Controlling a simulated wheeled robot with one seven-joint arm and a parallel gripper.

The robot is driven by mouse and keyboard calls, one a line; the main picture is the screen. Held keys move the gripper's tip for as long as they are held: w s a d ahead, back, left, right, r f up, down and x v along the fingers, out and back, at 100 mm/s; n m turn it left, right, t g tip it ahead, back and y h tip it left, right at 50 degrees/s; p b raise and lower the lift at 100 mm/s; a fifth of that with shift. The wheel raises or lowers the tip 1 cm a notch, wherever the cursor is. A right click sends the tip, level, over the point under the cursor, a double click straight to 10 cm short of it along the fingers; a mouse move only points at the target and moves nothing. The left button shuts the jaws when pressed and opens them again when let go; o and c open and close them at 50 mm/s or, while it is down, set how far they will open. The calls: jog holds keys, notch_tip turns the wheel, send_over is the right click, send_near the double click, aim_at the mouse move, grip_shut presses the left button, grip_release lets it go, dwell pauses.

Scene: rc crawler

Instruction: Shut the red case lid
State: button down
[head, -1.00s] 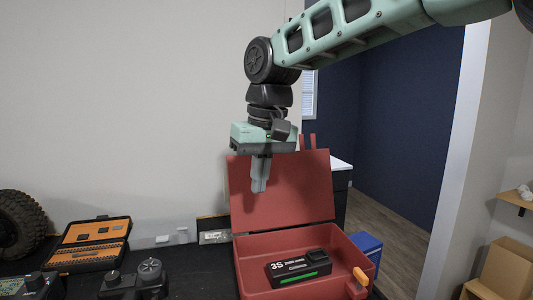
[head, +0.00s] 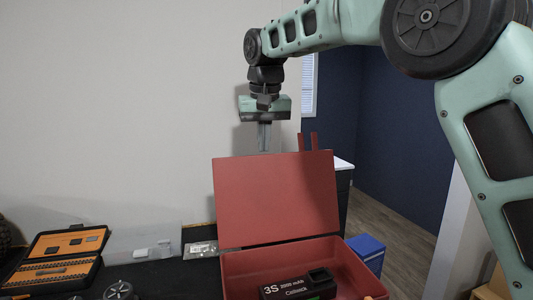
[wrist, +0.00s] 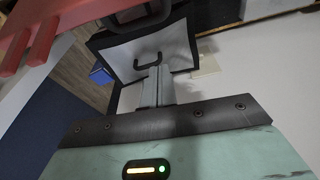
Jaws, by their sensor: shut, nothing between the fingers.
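The red case lid (head: 275,198) stands open, roughly upright, at the back of the red case (head: 335,258) in the head view. A black battery pack (head: 297,287) lies inside the case. My gripper (head: 264,150) is shut and empty, pointing down. In the head view its fingertips show just above the lid's top edge, seemingly behind or over it; the exact depth is hard to tell.
An open orange-and-black tool case (head: 60,258) lies to the left. A clear box and small white parts (head: 158,250) stand near the wall. A blue box (head: 367,250) is right of the red case.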

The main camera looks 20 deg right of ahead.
jog(key=shift+x, duration=1)
jog(key=shift+s+f, duration=0.15)
jog(key=shift+f, duration=0.25)
jog(key=s, duration=0.2)
jog(key=shift+s+a+r+p, duration=0.2)
jog(key=shift+s+r+p, duration=0.05)
jog(key=shift+p, duration=0.15)
jog(key=shift+s, duration=0.5)
jog(key=shift+s, duration=0.1)
